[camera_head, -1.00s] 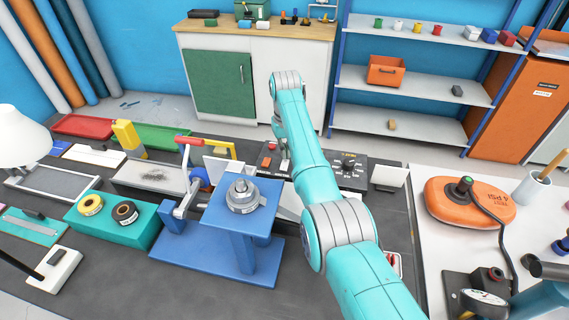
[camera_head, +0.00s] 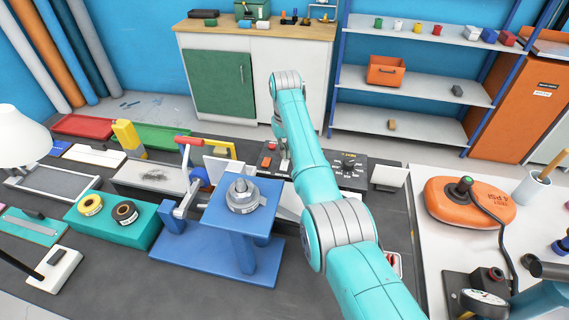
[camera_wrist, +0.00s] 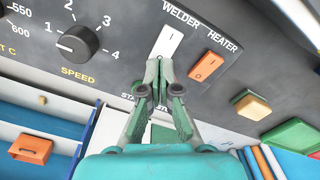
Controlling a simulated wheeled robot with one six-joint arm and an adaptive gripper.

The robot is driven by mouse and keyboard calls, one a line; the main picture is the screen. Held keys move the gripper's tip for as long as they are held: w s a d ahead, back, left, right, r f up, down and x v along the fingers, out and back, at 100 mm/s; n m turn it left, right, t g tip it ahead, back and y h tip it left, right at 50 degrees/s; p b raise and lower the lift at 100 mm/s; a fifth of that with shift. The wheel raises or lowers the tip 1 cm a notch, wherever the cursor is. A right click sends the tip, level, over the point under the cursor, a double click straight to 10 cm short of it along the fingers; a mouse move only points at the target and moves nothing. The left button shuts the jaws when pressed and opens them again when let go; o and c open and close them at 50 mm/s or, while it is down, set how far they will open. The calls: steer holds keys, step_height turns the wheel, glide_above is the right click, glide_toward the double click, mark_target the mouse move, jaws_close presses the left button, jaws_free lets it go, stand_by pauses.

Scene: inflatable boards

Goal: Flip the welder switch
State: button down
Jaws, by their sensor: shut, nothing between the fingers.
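The welder switch (camera_wrist: 168,42) is a white rocker below the WELDER label on a dark control panel (camera_wrist: 130,20). My gripper (camera_wrist: 159,62) is shut and empty, with its fingertips at the lower edge of that switch in the wrist view. They overlap it there; I cannot tell whether they touch it. In the head view my gripper (camera_head: 284,158) is over the left part of the panel (camera_head: 325,168), and the welder switch is hidden or too small to make out.
An orange heater switch (camera_wrist: 206,66) sits just right of the welder switch in the wrist view. A black speed knob (camera_wrist: 78,45) is to the left. A blue stand (camera_head: 258,190) with a metal part stands in front of the panel in the head view.

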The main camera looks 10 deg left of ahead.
mark_target(285, 161)
steer(key=shift+f, duration=1.25)
stand_by(0.9)
steer(key=shift+r, duration=3.55)
steer(key=shift+w, duration=0.1)
